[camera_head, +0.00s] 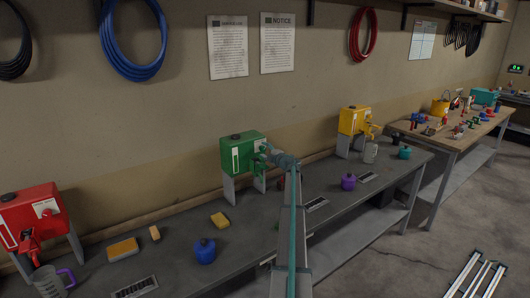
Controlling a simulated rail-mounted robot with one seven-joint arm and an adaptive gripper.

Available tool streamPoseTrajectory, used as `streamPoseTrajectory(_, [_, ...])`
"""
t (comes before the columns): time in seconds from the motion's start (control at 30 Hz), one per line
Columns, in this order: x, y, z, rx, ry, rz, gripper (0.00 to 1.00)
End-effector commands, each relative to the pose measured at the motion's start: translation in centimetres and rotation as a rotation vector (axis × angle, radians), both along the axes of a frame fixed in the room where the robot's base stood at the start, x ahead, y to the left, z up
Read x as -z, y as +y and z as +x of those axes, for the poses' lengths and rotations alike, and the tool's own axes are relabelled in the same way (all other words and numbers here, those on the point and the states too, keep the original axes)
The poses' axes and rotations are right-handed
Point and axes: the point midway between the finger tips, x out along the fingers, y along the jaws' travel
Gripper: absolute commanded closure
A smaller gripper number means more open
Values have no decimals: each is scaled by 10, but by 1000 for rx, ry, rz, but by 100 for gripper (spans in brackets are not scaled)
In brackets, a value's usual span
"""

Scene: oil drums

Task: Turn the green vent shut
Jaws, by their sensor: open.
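The green oil drum (238,157) stands on grey legs on the long bench in the middle of the view. It is a box-shaped container with a dark cap (236,137) on top and a white strip on its front. My arm reaches up from the bottom edge, and my gripper (267,150) is at the right end of the green drum, pointing left toward it. The gripper is open; its fingertips are small in view. The green vent cannot be made out clearly; my gripper and wrist cover that end of the drum. Whether they touch cannot be told.
A red drum (32,216) stands left and a yellow drum (355,121) right, with jugs below. On the bench (180,258) are a blue pot (204,250), a purple pot (348,182), sponges and drain grates. A cluttered wooden table (451,140) is at right.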

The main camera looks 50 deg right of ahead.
Motion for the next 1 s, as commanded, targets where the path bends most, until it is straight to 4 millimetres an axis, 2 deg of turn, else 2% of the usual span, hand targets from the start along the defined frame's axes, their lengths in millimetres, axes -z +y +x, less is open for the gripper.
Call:
streamPoseTrajectory(0.27, [0,6,-15,0,0,0,41])
streamPoseTrajectory(0.8, [0,33,-104,2,0,0,41])
streamPoseTrajectory(1.0, [0,35,-115,0,0,0,41])
